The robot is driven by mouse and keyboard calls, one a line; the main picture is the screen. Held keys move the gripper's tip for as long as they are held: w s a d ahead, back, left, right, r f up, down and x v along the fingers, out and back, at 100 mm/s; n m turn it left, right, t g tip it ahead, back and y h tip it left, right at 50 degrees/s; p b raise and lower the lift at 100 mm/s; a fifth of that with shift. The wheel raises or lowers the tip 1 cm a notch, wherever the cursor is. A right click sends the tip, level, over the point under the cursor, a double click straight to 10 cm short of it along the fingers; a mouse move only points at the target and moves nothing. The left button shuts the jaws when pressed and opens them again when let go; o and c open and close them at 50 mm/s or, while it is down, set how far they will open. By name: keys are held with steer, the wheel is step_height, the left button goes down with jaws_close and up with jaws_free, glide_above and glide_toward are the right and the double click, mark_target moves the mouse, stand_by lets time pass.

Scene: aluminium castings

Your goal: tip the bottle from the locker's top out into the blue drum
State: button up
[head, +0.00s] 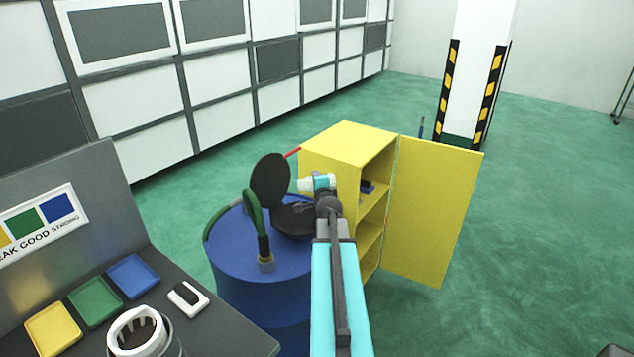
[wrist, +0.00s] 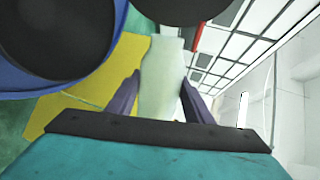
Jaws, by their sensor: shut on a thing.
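The bottle (wrist: 162,85), pale and whitish-green, is between the two dark fingers of my gripper (wrist: 160,80), which is shut on it. In the wrist view its narrower end points up the picture, between the drum and the wall panels. In the head view a pale end (head: 304,185) shows just left of my gripper, small and partly hidden; it seems to lie on its side. The blue drum (head: 255,290) stands below and left of my gripper, its black round lid (head: 270,178) raised and a dark opening (head: 292,222) on top. Any contents of the bottle are not visible.
The yellow locker (head: 345,140) stands right behind the drum, its door (head: 432,210) open to the right. A green looped part (head: 253,215) rises from the drum's top. A grey bench (head: 215,330) with coloured trays is at the left.

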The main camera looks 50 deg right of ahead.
steer(key=shift+r+n+p, duration=0.3)
steer(key=shift+n+p, duration=0.3)
steer(key=shift+p, duration=0.5)
stand_by(1.1)
steer(key=shift+m, duration=0.3)
